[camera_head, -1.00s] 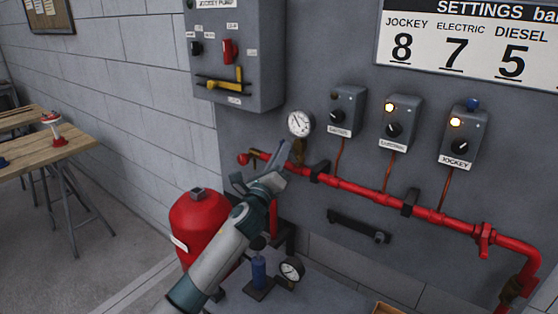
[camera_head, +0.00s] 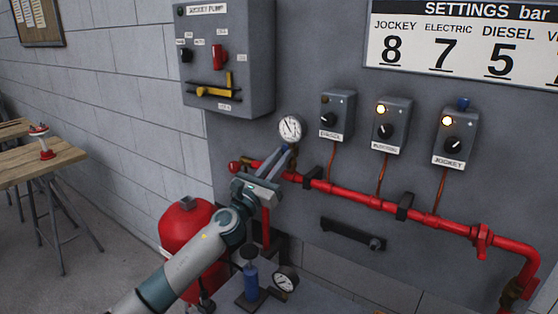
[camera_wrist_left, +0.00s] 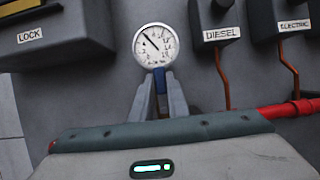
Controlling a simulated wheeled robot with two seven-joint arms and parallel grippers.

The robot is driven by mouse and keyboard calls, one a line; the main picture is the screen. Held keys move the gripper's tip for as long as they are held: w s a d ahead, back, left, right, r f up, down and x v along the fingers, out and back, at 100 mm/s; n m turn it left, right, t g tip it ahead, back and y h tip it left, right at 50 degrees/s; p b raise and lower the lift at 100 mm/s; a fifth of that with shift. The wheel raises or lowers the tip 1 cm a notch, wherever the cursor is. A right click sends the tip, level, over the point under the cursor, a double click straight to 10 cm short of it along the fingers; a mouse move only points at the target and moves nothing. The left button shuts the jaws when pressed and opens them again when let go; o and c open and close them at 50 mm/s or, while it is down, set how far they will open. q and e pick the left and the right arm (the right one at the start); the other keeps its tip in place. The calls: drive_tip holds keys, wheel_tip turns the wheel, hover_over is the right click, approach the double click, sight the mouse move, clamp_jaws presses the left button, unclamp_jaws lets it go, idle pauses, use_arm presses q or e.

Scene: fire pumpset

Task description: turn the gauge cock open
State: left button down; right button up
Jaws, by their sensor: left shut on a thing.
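The round white pressure gauge (camera_head: 289,128) is on the grey panel above the left end of the red pipe (camera_head: 350,192). Just below it is a small blue piece, apparently the gauge cock's handle (camera_head: 291,149). In the left wrist view the blue handle (camera_wrist_left: 159,80) shows under the gauge (camera_wrist_left: 155,45). My left gripper (camera_head: 283,154) reaches up from the lower left, its long grey fingers close together and shut on the blue handle. The fingers hide much of the handle and the cock body; the cock's setting cannot be told. My right gripper is out of view.
Switch boxes (camera_head: 337,116) stand to the right of the gauge, with copper tubes down to the pipe. The jockey pump panel (camera_head: 228,60) juts out at upper left. A red tank (camera_head: 190,235) and a second gauge (camera_head: 285,279) are below.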

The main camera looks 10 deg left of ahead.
use_arm(q)
drive_tip(key=shift+f, duration=0.15)
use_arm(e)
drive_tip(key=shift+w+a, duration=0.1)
use_arm(q)
drive_tip(key=c, duration=1.7)
unclamp_jaws()
drive_tip(key=shift+a, duration=0.1)
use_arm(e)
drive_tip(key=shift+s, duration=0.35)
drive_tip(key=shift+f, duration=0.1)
